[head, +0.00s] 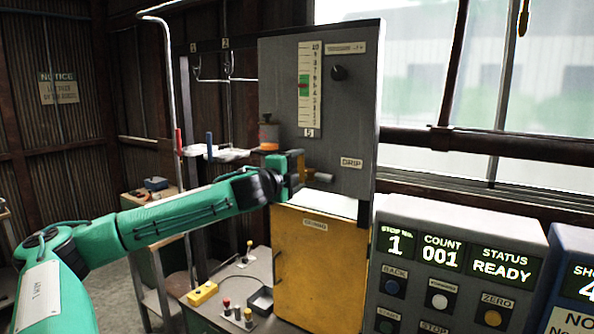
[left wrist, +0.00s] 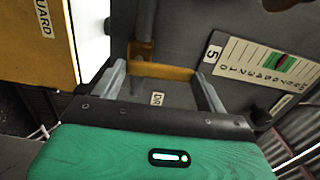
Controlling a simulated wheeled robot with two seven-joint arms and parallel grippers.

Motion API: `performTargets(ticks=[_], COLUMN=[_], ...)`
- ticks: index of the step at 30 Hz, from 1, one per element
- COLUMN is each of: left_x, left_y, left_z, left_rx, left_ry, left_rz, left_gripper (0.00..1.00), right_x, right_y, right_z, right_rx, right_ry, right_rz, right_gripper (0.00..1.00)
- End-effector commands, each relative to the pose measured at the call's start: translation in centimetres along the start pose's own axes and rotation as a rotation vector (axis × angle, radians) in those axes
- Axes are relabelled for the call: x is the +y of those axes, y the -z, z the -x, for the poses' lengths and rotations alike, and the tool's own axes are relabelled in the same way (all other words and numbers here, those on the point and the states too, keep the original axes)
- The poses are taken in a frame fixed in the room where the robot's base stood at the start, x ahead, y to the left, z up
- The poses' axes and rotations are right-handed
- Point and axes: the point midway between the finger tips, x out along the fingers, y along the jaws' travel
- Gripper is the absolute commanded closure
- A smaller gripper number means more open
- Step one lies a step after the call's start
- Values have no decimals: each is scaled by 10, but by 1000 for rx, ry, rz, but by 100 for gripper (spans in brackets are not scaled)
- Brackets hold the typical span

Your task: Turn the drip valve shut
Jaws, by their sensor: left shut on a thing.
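The drip valve (head: 319,176) is a brass-yellow fitting low on the grey panel (head: 290,95), left of the DRIP label (head: 351,162). The fingers hide part of the valve in the head view. My right gripper is not in view.
A yellow GUARD box (head: 315,265) stands just below the valve, with a white lit top. An orange-capped spool (head: 268,133) is left of the panel.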

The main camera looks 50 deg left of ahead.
Motion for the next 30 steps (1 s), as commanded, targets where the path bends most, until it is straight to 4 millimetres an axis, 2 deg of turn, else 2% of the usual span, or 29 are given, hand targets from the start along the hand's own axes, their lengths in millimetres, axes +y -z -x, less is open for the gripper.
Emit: performTargets(ticks=[10, 19, 20, 22, 23, 30], left_x=[0, 0, 0, 0, 0, 0], left_y=[-1, -1, -1, -1, -1, -1], left_z=[0, 0, 0, 0, 0, 0], left_rx=[-1, -1, -1, -1, -1, -1], left_ry=[0, 0, 0, 0, 0, 0], left_rz=[-50, -51, -51, -50, -50, -48], left_gripper=[67, 67, 20, 6, 4, 4], right_x=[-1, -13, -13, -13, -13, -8], right_y=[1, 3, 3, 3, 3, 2], right_z=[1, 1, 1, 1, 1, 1], right_rx=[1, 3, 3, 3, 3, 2], right_ry=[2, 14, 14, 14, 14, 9], right_rz=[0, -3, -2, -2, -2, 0], right_gripper=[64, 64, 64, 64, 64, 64])
